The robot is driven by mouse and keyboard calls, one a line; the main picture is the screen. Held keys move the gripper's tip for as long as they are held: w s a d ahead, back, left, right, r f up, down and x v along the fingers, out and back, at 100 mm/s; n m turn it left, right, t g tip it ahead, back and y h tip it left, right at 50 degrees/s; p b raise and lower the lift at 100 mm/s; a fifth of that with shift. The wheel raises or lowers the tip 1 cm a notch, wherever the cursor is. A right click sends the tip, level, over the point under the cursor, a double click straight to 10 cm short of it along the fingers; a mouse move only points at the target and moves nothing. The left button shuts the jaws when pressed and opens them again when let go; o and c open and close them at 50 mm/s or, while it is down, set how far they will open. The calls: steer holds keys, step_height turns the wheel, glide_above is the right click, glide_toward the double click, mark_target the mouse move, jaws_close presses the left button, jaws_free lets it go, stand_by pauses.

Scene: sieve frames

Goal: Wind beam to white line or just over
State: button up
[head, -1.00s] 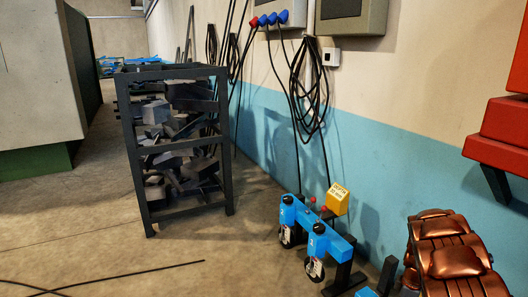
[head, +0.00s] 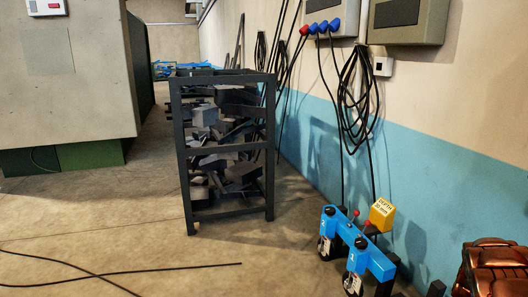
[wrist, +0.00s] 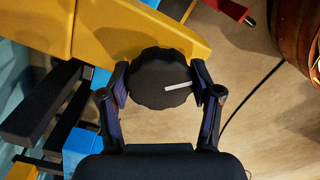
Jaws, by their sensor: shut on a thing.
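In the wrist view, my gripper (wrist: 160,86) is shut on a round black knob (wrist: 152,68) with a scalloped edge, one finger on each side. A short pale mark (wrist: 178,86) on the knob's face points right and slightly up. The knob sits at the lower edge of a yellow beam-like part (wrist: 120,27). In the head view, a blue machine (head: 357,243) stands on the floor by the wall. A yellow block (head: 382,214) with black lettering stands beside it. I cannot tell a white line for the beam. My gripper is not in the head view.
A dark rack (head: 229,149) filled with dark pieces stands left of the blue machine. A coppery ribbed object (head: 497,268) is at the lower right. Black cables (head: 120,270) lie on the floor, and coiled cables (head: 357,100) hang on the wall. Floor left of the rack is mostly clear.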

jaws_close()
steer(key=shift+m, duration=2.1)
steer(key=m, duration=0.4)
steer(key=shift+m, duration=1.9)
